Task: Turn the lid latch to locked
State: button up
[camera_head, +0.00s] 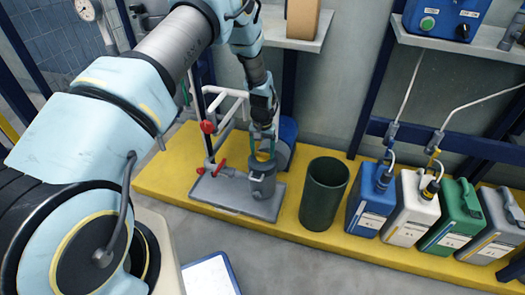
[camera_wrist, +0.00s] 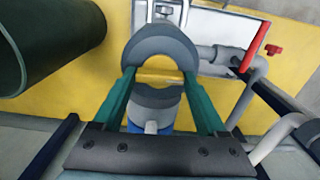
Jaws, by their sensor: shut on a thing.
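A small grey filter housing (camera_head: 262,183) stands on a grey base plate (camera_head: 215,195) on the yellow platform. My gripper (camera_head: 263,152) reaches down onto its top. A grey round part with blue beneath (camera_wrist: 157,97) shows nearer the palm.
Grey pipework with red handles (camera_head: 222,163) stands left of the housing, close to the fingers. A dark green bin (camera_head: 323,195) stands to the right. Farther right are blue (camera_head: 370,205), white (camera_head: 411,210), green (camera_head: 455,218) and grey (camera_head: 495,228) jerrycans. A shelf (camera_head: 470,45) hangs above them.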

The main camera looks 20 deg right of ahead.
aim_at(262, 153)
jog(key=shift+m, duration=0.3)
jog(key=o, duration=1.3)
notch_tip(262, 153, up, 8)
jog(key=shift+f+p, duration=0.25)
jog(key=shift+p, duration=0.2)
